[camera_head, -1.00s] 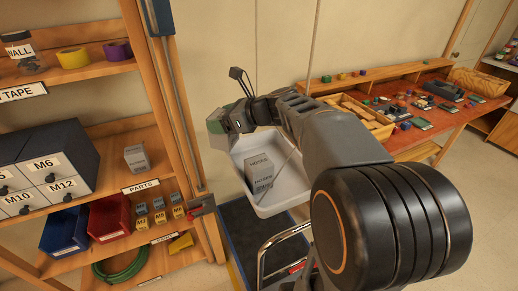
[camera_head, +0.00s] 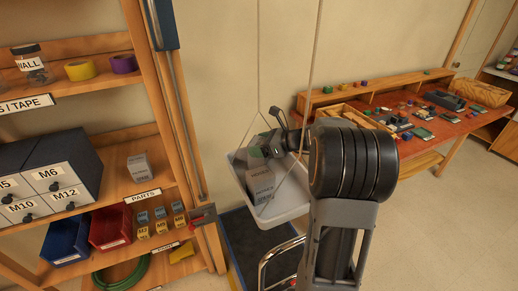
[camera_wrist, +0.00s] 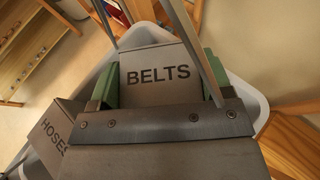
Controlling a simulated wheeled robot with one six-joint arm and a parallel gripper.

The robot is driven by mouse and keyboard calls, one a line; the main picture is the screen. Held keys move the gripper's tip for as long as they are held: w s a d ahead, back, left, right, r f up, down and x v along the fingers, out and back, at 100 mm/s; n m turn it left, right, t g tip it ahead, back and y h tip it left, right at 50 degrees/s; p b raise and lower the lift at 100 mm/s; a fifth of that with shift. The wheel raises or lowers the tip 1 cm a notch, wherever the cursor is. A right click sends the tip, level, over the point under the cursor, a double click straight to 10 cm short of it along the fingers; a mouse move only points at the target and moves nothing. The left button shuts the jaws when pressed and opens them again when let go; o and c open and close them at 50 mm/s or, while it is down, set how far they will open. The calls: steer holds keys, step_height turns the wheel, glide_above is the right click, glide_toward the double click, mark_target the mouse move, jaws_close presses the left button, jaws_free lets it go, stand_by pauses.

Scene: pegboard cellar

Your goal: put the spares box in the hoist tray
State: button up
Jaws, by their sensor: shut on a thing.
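My gripper (camera_wrist: 158,82) is shut on a grey box marked BELTS (camera_wrist: 158,68), with a green finger on each side. In the head view my gripper (camera_head: 264,148) is over the white hoist tray (camera_head: 292,204), which hangs on cords. In the wrist view the held box lies within the tray's outline, beside the HOSES box. I cannot tell whether it touches the tray floor.
A wooden shelf rack (camera_head: 165,180) stands at left with drawers, bins and a grey box (camera_head: 138,168) above the PARTS label. A metal-railed cart (camera_head: 272,252) is below the tray. A cluttered workbench (camera_head: 430,130) is at right. The floor at right is clear.

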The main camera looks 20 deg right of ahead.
steer(key=shift+f, duration=0.8)
steer(key=shift+f, duration=0.2)
steer(key=o, duration=1)
steer(key=shift+r, duration=0.1)
steer(key=shift+r, duration=0.15)
steer(key=v, duration=1.2)
steer(key=shift+a, duration=0.1)
